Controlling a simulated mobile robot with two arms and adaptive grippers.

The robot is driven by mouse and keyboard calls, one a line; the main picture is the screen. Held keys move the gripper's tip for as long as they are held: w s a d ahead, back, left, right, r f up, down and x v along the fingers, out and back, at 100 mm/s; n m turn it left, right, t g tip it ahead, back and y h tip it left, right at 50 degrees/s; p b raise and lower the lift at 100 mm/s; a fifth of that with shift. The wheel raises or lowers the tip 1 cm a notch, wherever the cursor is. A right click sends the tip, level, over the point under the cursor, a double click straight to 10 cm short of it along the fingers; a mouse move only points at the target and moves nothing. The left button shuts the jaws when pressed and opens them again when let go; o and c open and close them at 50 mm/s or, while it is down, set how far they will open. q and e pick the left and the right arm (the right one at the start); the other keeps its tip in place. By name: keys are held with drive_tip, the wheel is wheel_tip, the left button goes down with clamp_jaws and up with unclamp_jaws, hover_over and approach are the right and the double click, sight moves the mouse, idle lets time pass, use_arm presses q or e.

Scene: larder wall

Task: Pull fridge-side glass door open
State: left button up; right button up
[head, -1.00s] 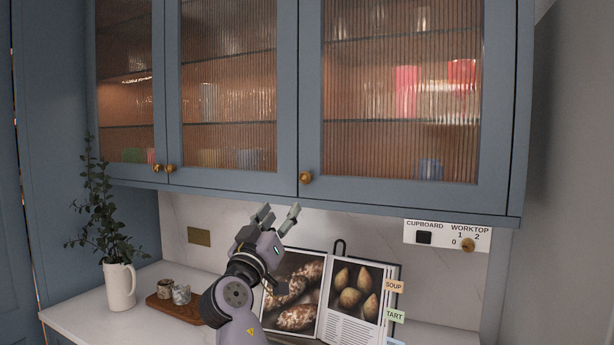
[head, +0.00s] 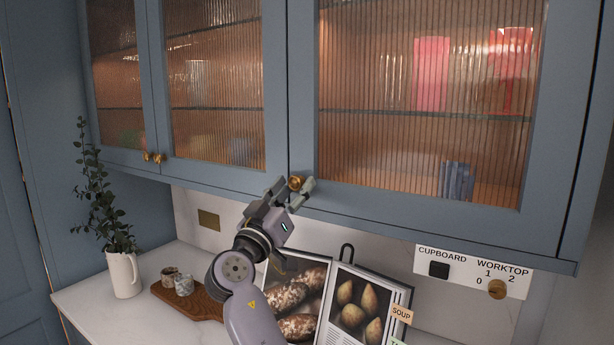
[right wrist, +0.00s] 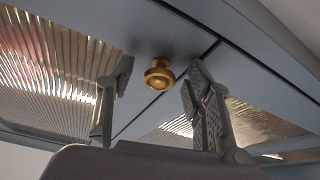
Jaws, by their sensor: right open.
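The wall cupboard has reeded glass doors in blue frames, all shut. The right glass door (head: 425,90) has a brass knob (head: 295,183) at its lower left corner. The middle glass door (head: 215,85) and left glass door (head: 115,75) have brass knobs (head: 154,157) close together. I cannot tell from the pictures which door is the fridge-side one. My right gripper (head: 293,189) is open just at the right door's knob. In the right wrist view the knob (right wrist: 158,75) shows between the two open fingers, not gripped. My left gripper is out of view.
Below, the worktop (head: 95,296) holds a white jug with a plant (head: 122,275), a wooden board with small cups (head: 183,285) and an open cookbook (head: 358,305) close to my right arm. A labelled switch panel (head: 465,268) is under the cupboard at right.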

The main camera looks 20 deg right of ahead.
drive_tip(key=shift+w+r, duration=0.1)
drive_tip(key=shift+r, duration=0.05)
drive_tip(key=shift+a, duration=0.15)
clamp_jaws()
idle(0.5)
